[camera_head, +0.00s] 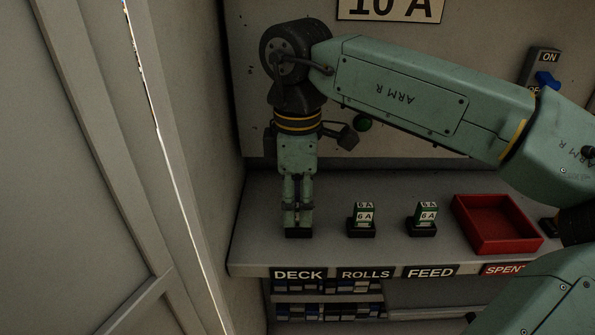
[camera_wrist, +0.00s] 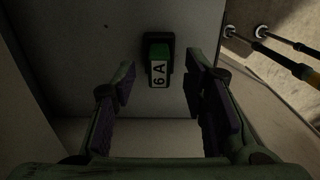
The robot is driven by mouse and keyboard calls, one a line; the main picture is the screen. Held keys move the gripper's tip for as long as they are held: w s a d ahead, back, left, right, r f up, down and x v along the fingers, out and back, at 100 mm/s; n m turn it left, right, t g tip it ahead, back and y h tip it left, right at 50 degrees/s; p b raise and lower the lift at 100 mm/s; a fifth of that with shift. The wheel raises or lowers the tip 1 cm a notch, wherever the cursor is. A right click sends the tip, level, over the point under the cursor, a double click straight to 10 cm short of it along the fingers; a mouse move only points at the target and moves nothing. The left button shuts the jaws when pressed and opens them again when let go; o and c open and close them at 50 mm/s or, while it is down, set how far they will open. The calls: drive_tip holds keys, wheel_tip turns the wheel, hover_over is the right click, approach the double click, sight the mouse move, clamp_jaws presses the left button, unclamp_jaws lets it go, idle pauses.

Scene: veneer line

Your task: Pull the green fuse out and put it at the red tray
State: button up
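My gripper (camera_head: 298,215) points down over the DECK place on the shelf. In the wrist view its two fingers (camera_wrist: 158,88) are open, with nothing held between them. A green fuse (camera_wrist: 158,65) marked 6A stands in a black holder ahead of the fingertips, roughly centred between them. In the head view my fingers hide this fuse, and only the black holder (camera_head: 298,233) shows below them. The red tray (camera_head: 497,226) lies at the right above the SPENT label and looks empty.
A grey wall or door panel (camera_head: 110,170) stands close on the left. A lower shelf (camera_head: 330,298) holds several small blue and dark items. The shelf's front lip carries labels.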

drive_tip(key=shift+f, duration=1.2)
drive_tip(key=shift+c, duration=0.4)
clamp_jaws()
drive_tip(key=shift+r, duration=0.1)
drive_tip(key=shift+r+p, duration=1.3)
drive_tip(key=shift+r, duration=0.95)
